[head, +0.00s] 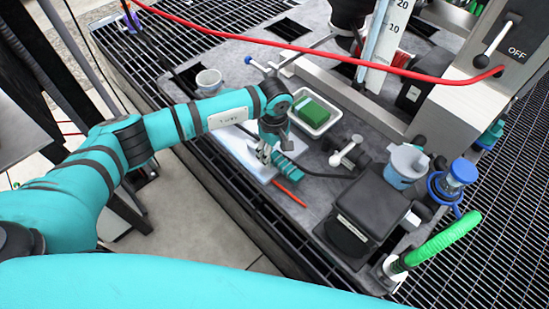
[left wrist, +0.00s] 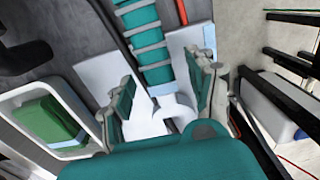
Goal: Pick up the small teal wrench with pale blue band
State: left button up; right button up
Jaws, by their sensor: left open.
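The teal wrench (head: 290,168) lies on a white sheet (head: 238,146) on the grey bench. In the left wrist view the wrench (left wrist: 146,40) has a teal handle with grey ridges, a pale blue band and a pale head. My left gripper (head: 268,155) points down just beside and over it. In the left wrist view my left gripper's teal fingers (left wrist: 160,78) are spread apart, one on each side of the wrench near its band. No grip on it shows. The gripper hides part of the wrench in the head view. My right gripper is out of view.
A white tray (head: 327,126) with a green block (head: 314,109) stands close behind the gripper. A red tool (head: 290,193) lies near the bench's front edge. A dark box (head: 365,212), a pale jug (head: 403,165) and a metal fitting (head: 348,152) stand to the right. A red hose (head: 330,57) crosses above.

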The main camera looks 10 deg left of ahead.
pick_arm(q)
jog(key=shift+f, duration=0.95)
jog(key=shift+d, duration=0.1)
jog(key=shift+r, duration=0.1)
grip_shut()
jog(key=shift+r, duration=0.1)
